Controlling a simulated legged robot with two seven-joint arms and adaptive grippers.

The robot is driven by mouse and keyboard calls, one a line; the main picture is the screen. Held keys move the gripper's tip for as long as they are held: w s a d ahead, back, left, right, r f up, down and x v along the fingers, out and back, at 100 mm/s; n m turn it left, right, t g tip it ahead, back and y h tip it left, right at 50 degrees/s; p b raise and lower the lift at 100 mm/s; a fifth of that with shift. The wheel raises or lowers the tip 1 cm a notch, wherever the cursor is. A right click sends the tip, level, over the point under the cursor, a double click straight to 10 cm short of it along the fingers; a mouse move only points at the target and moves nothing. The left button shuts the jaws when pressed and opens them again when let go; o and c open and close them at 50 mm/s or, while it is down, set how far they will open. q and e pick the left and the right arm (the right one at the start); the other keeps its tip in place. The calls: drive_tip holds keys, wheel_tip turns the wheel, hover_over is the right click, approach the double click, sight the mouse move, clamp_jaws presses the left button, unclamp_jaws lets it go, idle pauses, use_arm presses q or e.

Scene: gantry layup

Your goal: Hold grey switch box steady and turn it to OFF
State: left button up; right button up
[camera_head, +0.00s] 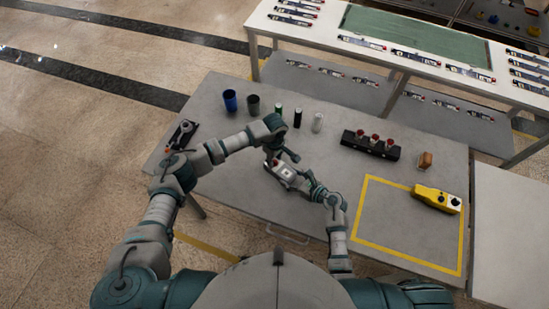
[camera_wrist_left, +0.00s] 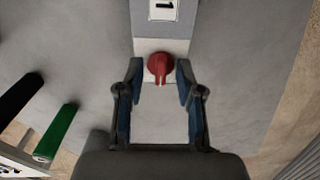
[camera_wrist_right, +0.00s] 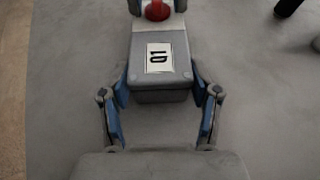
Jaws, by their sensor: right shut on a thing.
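The grey switch box (camera_head: 284,172) lies on the grey table between my two grippers. Its "Q1" label (camera_wrist_right: 159,58) shows in the right wrist view. Its red rotary knob (camera_wrist_left: 160,68) shows upright in the left wrist view, on a pale plate at one end. My left gripper (camera_wrist_left: 160,78) is open, with one finger on each side of the knob and small gaps visible. My right gripper (camera_wrist_right: 160,92) is shut on the box's other end, with a finger along each side. In the head view the left gripper partly covers the knob end.
A blue cup (camera_head: 230,101), a dark cup (camera_head: 253,105) and green, black and white cylinders stand behind the box. A black block with red knobs (camera_head: 371,145), an orange-brown block (camera_head: 425,161) and a yellow control box (camera_head: 437,199) are to the right. The yellow-taped square is mostly clear.

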use_arm(q)
drive_tip(key=shift+c, duration=0.2)
clamp_jaws()
drive_tip(key=shift+n, duration=0.4)
drive_tip(key=n, duration=0.8)
use_arm(e)
drive_tip(key=shift+s, duration=0.1)
use_arm(q)
drive_tip(key=n, duration=0.5)
drive_tip(key=shift+w, duration=0.1)
use_arm(e)
drive_tip(key=shift+a, duration=0.1)
use_arm(q)
drive_tip(key=shift+n, duration=2)
